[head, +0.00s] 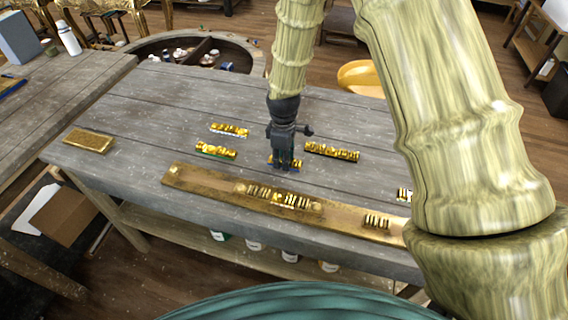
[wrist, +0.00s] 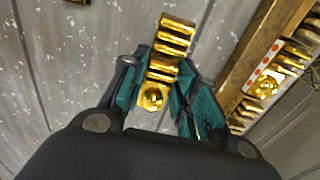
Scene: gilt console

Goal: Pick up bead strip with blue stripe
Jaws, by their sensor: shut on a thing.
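A short gold bead strip (head: 270,162) is at the middle of the grey table, with a bit of blue showing along its edge at the right of the fingers. My gripper (head: 284,164) points down over it and is shut on it. In the wrist view the gold strip (wrist: 173,38) sits between the two teal fingers (wrist: 162,75), its ridges sticking out past the tips and a round bead near the palm. No blue shows on it there. The fingers hide the strip's middle in the head view. I cannot tell whether it touches the table.
Gold strips with a white edge (head: 229,130) and a green edge (head: 215,151) lie to the left. Another strip (head: 332,152) lies close on the right. A long gilt board (head: 215,184) with gold pieces runs along the front edge. A gold block (head: 89,141) lies far left.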

